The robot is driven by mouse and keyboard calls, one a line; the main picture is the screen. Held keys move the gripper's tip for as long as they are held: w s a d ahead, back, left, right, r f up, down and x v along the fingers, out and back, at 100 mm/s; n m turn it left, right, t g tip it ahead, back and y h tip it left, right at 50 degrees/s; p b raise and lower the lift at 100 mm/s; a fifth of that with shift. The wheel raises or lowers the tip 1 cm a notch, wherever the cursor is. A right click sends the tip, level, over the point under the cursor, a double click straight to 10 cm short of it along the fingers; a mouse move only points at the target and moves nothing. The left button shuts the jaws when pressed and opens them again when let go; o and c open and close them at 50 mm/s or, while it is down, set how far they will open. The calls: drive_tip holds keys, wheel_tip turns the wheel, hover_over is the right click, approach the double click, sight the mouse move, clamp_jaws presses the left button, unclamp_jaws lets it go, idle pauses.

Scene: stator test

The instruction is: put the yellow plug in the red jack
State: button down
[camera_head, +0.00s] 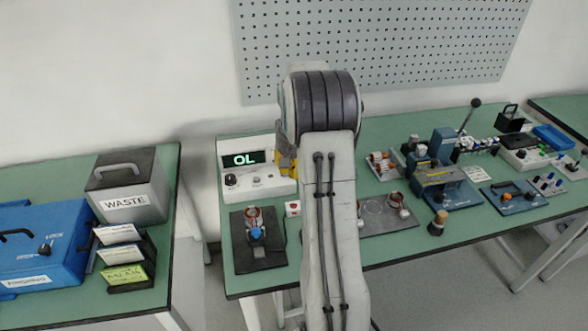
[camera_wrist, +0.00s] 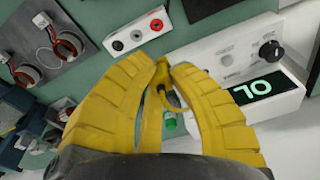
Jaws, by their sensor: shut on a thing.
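My gripper (camera_wrist: 160,72) is shut on the yellow plug (camera_wrist: 162,76), which shows between the fingertips in the wrist view. Much of the plug is hidden by the yellow fingers. The red jack (camera_wrist: 156,25) is on a white block with a black jack (camera_wrist: 118,46) and a further, light-ringed jack between them. The plug appears apart from the red jack, which lies just above the fingertips in the picture.
The white meter (camera_head: 257,183) reads OL. A dark mat (camera_head: 262,262) holds a stator, with a small red-and-white box (camera_head: 293,208) beside it. A grey plate (camera_wrist: 85,32) with stators lies near the jack block. More fixtures stand at the right of the green bench.

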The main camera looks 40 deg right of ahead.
drive_tip(key=shift+f, duration=0.2)
drive_tip(key=shift+d+f+b, duration=0.1)
drive_tip(key=shift+f+b, duration=2.9)
drive_tip(key=shift+f, duration=1.8)
drive_tip(key=shift+f+b, duration=0.85)
drive_tip(key=shift+f, duration=0.3)
drive_tip(key=c, duration=1.1)
unclamp_jaws()
drive_tip(key=r, duration=1.2)
drive_tip(key=shift+s+a, duration=0.3)
drive_tip(key=shift+s, duration=0.1)
